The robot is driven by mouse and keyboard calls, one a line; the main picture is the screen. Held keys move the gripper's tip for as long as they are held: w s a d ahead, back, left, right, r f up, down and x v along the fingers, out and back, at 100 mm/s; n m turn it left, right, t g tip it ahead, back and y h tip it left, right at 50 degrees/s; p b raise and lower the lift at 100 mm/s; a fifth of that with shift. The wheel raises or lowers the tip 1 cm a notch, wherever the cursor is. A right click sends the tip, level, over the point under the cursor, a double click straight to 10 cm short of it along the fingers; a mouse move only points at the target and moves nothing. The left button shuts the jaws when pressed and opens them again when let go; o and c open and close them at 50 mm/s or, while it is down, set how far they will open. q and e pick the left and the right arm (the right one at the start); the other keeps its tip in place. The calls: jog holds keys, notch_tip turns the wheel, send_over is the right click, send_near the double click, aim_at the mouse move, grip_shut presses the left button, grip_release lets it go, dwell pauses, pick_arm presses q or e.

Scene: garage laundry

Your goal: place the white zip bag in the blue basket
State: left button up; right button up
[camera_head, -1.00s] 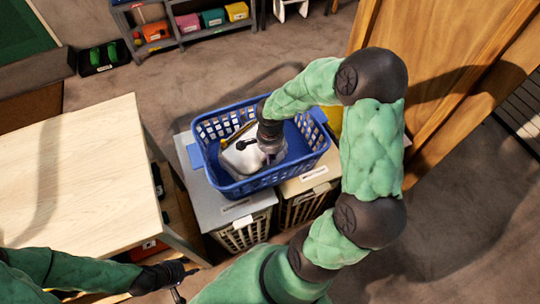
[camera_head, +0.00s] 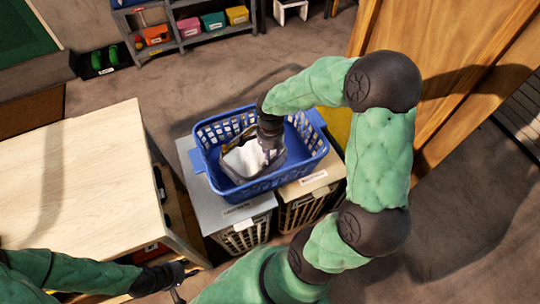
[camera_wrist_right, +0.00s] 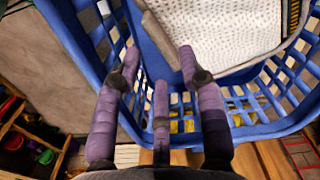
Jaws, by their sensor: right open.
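The white zip bag (camera_head: 245,159) lies inside the blue basket (camera_head: 202,160), tilted, with its white face up and a grey side showing. In the right wrist view the bag (camera_wrist_right: 225,35) shows as a white textured panel with a grey edge, ahead of my fingers. My right gripper (camera_head: 270,148) is lowered into the basket at the bag's right side. Its spread fingers (camera_wrist_right: 160,68) hold nothing; I cannot tell whether they touch the bag. My left gripper (camera_head: 180,279) is low at the left, by the table's front corner, far from the basket; its jaws are too small to judge.
The basket stands on two lidded hampers, a grey one (camera_head: 221,213) and a tan one (camera_head: 308,183). A pale wooden table (camera_head: 75,185) is at the left. A wooden door (camera_head: 455,65) stands at the right. A shelf with coloured bins (camera_head: 212,22) is at the back.

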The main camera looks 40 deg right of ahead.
pick_arm(q)
notch_tip(320, 180, up, 3)
jog(key=shift+f+p, duration=0.15)
jog(key=shift+p, duration=0.85)
pick_arm(e)
notch_tip(320, 180, up, 7)
jog(key=shift+f, duration=0.1)
